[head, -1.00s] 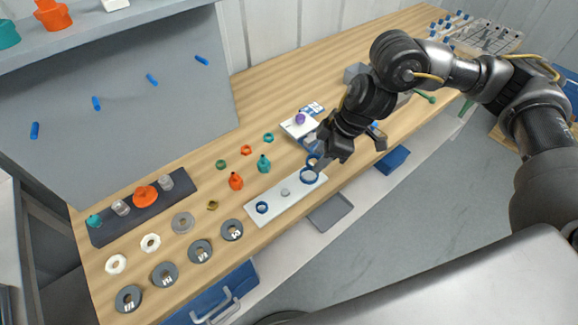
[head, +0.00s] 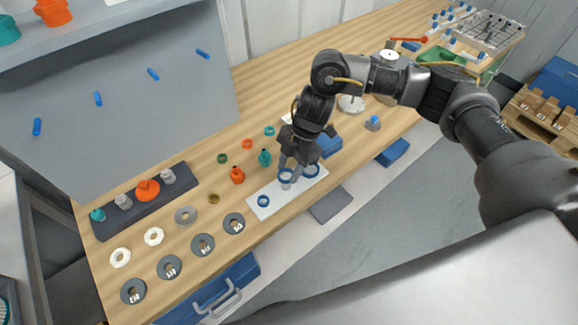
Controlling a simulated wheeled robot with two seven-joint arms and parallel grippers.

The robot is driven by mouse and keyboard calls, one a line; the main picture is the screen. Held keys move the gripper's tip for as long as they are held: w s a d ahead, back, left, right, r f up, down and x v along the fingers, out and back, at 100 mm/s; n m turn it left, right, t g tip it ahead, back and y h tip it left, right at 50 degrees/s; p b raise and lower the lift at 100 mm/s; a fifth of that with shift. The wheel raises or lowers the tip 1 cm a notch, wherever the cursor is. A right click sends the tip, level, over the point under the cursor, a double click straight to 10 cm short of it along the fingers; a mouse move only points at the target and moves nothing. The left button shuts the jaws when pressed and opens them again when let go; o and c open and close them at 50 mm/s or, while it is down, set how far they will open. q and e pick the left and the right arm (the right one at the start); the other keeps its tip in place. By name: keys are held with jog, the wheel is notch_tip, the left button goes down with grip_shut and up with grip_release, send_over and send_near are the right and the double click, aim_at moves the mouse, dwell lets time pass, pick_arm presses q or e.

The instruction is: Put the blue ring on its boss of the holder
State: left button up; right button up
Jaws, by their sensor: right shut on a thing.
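The holder is a white plate (head: 275,204) on the bench, with its bosses in a row. My right gripper (head: 288,168) is shut on a blue ring (head: 286,176), which shows over the middle boss (head: 286,185). The ring appears a little above the boss; I cannot tell whether they touch. A second blue ring (head: 263,201) sits at the holder's left end and a third blue ring (head: 311,172) at its right end, close beside the gripper. My left gripper is out of view.
Teal (head: 265,158) and orange (head: 237,175) bottles stand behind the holder, with small coloured rings near them. Several grey discs (head: 203,245) lie to the left. A dark rack (head: 148,207) holds vessels. The bench's front edge runs just before the holder.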

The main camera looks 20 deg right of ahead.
jog(key=shift+f+b, duration=1.6)
jog(key=shift+f, duration=0.95)
jog(key=o, duration=1)
jog(key=shift+o, duration=0.2)
jog(key=b+v, duration=0.2)
jog(key=v, duration=0.9)
jog(key=shift+f, duration=0.15)
